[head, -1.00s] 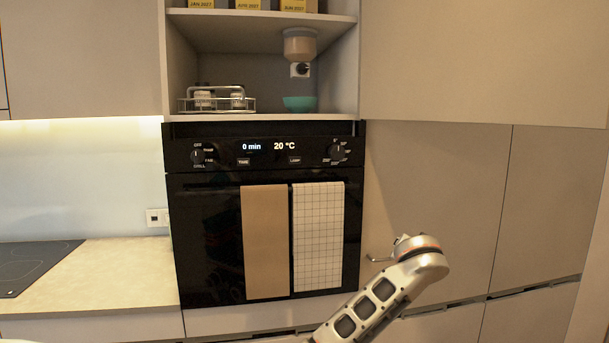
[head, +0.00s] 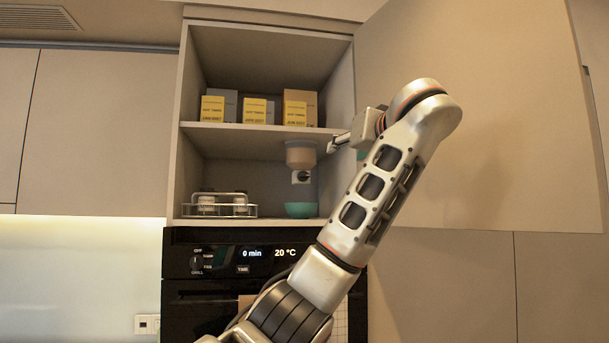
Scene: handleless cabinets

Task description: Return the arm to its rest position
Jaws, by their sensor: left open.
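My left arm rises from the bottom of the head view and bends back to the left at its top. My left gripper (head: 338,142) is small in the view, in front of the right side of the open cupboard, close to its middle shelf edge. It is open and points left. A small teal patch shows just below the gripper, and I cannot tell what it belongs to. My right gripper is not in view.
The open cupboard (head: 188,150) holds several yellow-labelled boxes (head: 254,111) above. Below are a dispenser (head: 300,154), a teal bowl (head: 301,210) and a wire rack (head: 222,210). Its open door (head: 500,120) stands right, behind my arm. The oven (head: 200,290) is underneath.

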